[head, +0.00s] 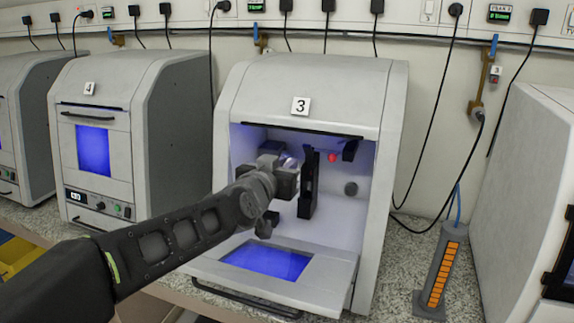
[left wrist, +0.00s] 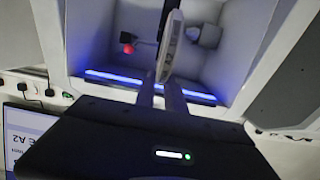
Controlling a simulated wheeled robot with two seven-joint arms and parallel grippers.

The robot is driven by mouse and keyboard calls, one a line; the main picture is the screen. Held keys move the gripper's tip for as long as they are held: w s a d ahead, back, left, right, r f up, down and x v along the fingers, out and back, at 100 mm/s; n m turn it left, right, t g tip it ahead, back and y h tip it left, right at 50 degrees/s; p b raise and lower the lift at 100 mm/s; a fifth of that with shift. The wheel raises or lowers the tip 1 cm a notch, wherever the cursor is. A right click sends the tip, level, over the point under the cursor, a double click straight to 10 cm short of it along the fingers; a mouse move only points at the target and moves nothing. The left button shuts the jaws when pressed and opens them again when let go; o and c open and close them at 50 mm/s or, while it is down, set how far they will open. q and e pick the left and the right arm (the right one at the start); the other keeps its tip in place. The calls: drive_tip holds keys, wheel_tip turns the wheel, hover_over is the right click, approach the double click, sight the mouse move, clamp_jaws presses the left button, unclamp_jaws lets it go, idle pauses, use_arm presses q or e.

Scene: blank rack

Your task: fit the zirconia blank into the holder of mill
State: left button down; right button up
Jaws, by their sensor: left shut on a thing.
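Mill 3 (head: 325,85) stands with its front door (head: 340,275) folded down and its chamber lit blue. The holder (head: 309,185) is a dark upright slotted frame inside the chamber. My left gripper (head: 287,178) reaches into the mill's opening, just left of the holder. In the left wrist view, my left gripper (left wrist: 169,97) is shut on the zirconia blank (left wrist: 171,47), a pale disc seen nearly edge-on. The blank stands upright beyond the fingertips, close to a dark part. I cannot tell whether it touches the holder. My right gripper is not in view.
Mill 4 (head: 115,125) stands shut at left. A grey stand with orange slots (head: 437,270) is on the bench at right. Black cables hang behind.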

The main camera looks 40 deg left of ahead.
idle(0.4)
use_arm(q)
drive_tip(key=shift+w+a+f, duration=0.1)
drive_tip(key=shift+a+f, duration=0.05)
drive_tip(key=shift+a, duration=0.05)
drive_tip(key=shift+t+y, duration=0.3)
drive_tip(key=shift+t, duration=0.1)
drive_tip(key=w+f, duration=0.1)
drive_tip(key=f, duration=0.1)
drive_tip(key=w+a+f, duration=0.1)
drive_tip(key=w+f, duration=0.1)
drive_tip(key=shift+a+f+b, duration=0.15)
drive_tip(key=shift+f+b, duration=0.05)
drive_tip(key=shift+b, duration=0.15)
drive_tip(key=shift+w+f, duration=0.3)
